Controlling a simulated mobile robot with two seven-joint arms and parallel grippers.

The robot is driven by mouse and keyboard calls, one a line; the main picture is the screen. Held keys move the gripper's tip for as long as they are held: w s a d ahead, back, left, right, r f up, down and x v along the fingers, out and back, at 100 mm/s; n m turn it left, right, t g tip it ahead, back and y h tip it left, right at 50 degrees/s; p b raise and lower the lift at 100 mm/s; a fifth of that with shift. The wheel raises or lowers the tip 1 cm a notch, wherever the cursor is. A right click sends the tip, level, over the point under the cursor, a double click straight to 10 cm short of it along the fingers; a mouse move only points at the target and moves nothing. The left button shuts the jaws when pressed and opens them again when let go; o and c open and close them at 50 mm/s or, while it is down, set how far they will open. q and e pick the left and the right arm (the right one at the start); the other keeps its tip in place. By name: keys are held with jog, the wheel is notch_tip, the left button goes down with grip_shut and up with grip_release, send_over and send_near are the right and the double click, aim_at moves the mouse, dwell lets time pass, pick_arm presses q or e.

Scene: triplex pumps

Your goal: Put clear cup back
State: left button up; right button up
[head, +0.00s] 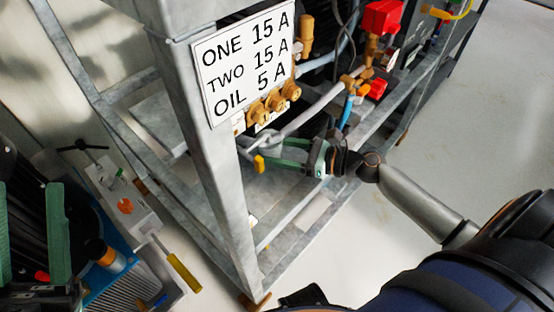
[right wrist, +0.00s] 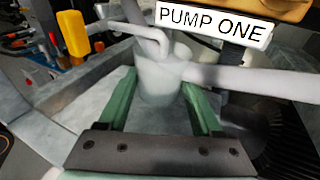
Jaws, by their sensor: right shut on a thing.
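The clear cup (right wrist: 160,82) looks whitish and see-through in the right wrist view. It stands between the green fingers of my right gripper (right wrist: 160,98), under a bent grey pipe end that reaches to its mouth. In the head view my right gripper (head: 284,153) is shut on the cup (head: 270,138), inside the frame and below the brass fittings. The cup looks roughly upright; its base is hard to make out. My left gripper (head: 36,230) is at the lower left edge, its green fingers apart, with nothing seen held between them.
A metal frame post (head: 210,150) with a white sign (head: 243,60) stands left of my right gripper. A yellow-tipped lever (head: 259,163) is close by the cup. A PUMP ONE label (right wrist: 214,25) hangs above it. Floor at right is clear.

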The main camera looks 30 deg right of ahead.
notch_tip(320, 180, down, 4)
jog(key=shift+r+b, duration=0.2)
jog(key=shift+b, duration=0.95)
jog(key=shift+r, duration=0.1)
jog(key=o, duration=1.4)
jog(key=shift+s+d, duration=0.1)
jog(key=p+v, duration=0.3)
jog(key=v, duration=0.8)
jog(key=shift+s+d, duration=0.25)
jog(key=shift+s, duration=0.05)
